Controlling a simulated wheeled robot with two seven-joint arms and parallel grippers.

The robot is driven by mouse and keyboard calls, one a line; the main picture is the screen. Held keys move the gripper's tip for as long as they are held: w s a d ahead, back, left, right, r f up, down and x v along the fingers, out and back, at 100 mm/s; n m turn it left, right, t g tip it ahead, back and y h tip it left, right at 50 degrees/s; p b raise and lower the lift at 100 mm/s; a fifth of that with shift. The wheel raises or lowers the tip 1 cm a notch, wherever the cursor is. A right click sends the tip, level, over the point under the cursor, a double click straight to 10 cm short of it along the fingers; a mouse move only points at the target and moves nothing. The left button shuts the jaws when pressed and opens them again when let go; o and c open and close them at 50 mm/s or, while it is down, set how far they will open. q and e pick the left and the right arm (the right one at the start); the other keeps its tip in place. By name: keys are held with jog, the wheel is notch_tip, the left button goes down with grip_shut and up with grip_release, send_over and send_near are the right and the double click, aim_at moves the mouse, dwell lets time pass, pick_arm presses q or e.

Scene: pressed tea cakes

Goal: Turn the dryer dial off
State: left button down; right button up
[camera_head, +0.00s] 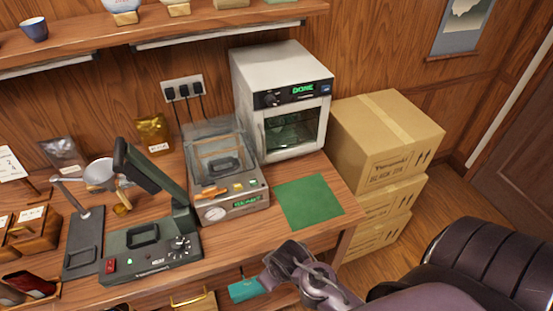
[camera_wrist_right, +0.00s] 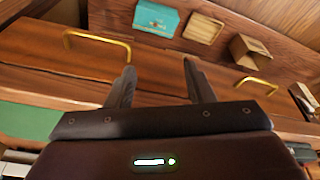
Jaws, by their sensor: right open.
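The dryer (camera_head: 283,98) is a white box at the back right of the desk. Its black front panel has a dark round dial (camera_head: 270,99) on the left and a green display (camera_head: 303,89) reading "DONE". Its glass door (camera_head: 292,132) is shut. I cannot tell the dial's setting at this size. My right gripper (camera_wrist_right: 160,86) is open and empty in the right wrist view, facing the drawer fronts below the desktop. In the head view my right arm is in front of the desk, well below and apart from the dryer. My left gripper does not show.
A green mat (camera_head: 309,202) lies before the dryer. A vacuum machine (camera_head: 222,172) with a clear lid and a dark sealer (camera_head: 150,240) with a raised arm stand left of it. Stacked cartons (camera_head: 386,135) stand right of the desk. A teal box (camera_wrist_right: 156,18) is below the desktop.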

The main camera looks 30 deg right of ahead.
jog(key=w+d+r+m+t, duration=0.1)
jog(key=w+d+r, duration=0.1)
jog(key=w, duration=0.1)
jog(key=w+d+r+m+t+h, duration=0.1)
jog(key=w+d+r, duration=0.1)
jog(key=w+d+r+m+t, duration=0.2)
jog(key=w+r, duration=0.1)
jog(key=shift+w+d+h+p, duration=0.15)
jog(key=shift+w+h+p, duration=0.15)
jog(key=shift+h+p, duration=0.1)
jog(key=w+d+r+m+t+h, duration=0.1)
jog(key=w+d+r+m+t, duration=0.25)
jog(key=w+d+r, duration=0.2)
jog(key=m+t+h+p, duration=0.1)
jog(key=m+t+p, duration=0.15)
jog(key=t, duration=0.45)
send_near(273, 103)
jog(key=x, duration=0.2)
jog(key=shift+m+h, duration=0.3)
jog(key=shift+h, duration=0.1)
jog(key=p+x, duration=0.2)
jog(key=x, duration=0.3)
jog(key=shift+w+r, duration=0.1)
jog(key=shift+w, duration=0.6)
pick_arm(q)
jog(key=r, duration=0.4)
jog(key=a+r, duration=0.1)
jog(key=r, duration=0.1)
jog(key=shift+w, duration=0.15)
